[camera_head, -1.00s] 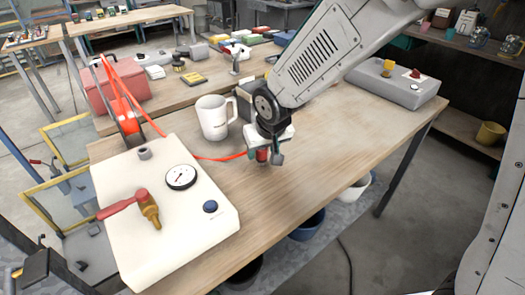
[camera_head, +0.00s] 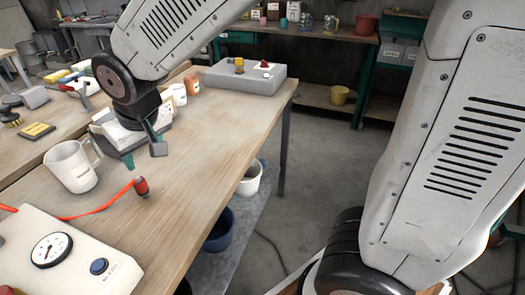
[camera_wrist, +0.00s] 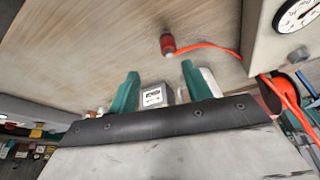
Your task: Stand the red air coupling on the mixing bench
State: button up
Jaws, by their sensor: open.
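The red air coupling (camera_head: 141,186) is on the wooden mixing bench (camera_head: 208,150), near its front edge, and looks upright. A red hose (camera_head: 100,208) runs from it to the left. In the wrist view the coupling (camera_wrist: 167,44) shows its red body and a pale tip, beyond my fingertips and apart from them. My gripper (camera_head: 143,156) is open and empty, a little above and behind the coupling in the head view. Its two green fingers also show wide apart in the wrist view (camera_wrist: 160,72), with nothing held between them.
A white mug (camera_head: 70,168) stands left of my gripper. A white box with a gauge (camera_head: 52,250) is at the front left. A grey box (camera_head: 240,77) sits at the bench's far end, with cups nearby. The bench right of the coupling is clear.

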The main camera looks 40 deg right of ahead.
jog(key=s+d+r+m+g+h, duration=0.15)
jog(key=s+d+r, duration=0.25)
jog(key=s+d, duration=0.7)
jog(key=s+d+m+g, duration=0.1)
jog(key=s+d+m, duration=0.1)
jog(key=s+d, duration=0.7)
jog(key=shift+s+r, duration=0.2)
jog(key=shift+s, duration=1.05)
jog(key=shift+g, duration=0.25)
